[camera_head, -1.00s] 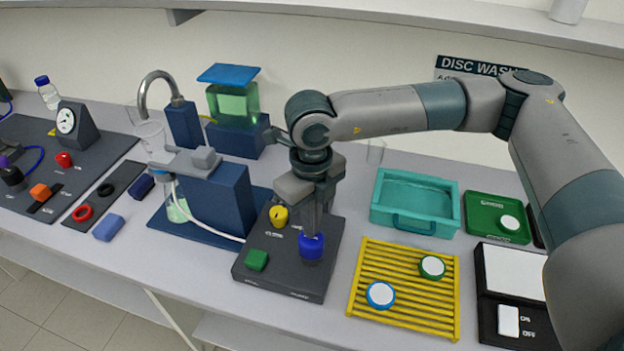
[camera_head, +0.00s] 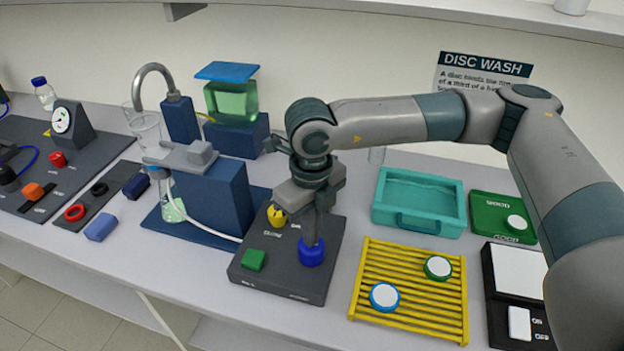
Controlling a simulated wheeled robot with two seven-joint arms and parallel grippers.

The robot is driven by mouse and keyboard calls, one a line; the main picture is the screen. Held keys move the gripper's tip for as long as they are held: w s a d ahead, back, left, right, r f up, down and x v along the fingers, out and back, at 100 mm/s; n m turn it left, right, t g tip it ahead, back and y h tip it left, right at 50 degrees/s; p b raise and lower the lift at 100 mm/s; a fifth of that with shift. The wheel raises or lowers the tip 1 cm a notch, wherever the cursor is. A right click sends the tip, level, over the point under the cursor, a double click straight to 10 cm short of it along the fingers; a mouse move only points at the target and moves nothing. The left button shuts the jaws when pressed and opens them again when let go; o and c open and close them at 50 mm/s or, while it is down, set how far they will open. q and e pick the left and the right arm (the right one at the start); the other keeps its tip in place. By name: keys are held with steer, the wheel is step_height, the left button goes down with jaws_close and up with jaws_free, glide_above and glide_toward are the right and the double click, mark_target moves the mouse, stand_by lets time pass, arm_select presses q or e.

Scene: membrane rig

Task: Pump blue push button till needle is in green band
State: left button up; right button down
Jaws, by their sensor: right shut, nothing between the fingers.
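The blue push button (camera_head: 311,253) stands on a dark control box (camera_head: 280,285) in the middle of the bench. My right gripper (camera_head: 313,240) is shut and empty, pointing straight down, with its fingertips at the top of the blue button; they look to be touching it. The dial gauge (camera_head: 61,120) has a white face on a dark wedge-shaped housing at the far left. Its needle and any green band are too small to read. My left gripper is not in view.
A green square button (camera_head: 253,260) and a yellow knob (camera_head: 276,214) sit on the same box, close to my gripper. A yellow rack (camera_head: 365,297) with two discs and a teal basin (camera_head: 448,233) stand to the right. A blue stand (camera_head: 222,195) is behind left.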

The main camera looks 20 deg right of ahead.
steer(key=shift+r, duration=1.85)
stand_by(0.6)
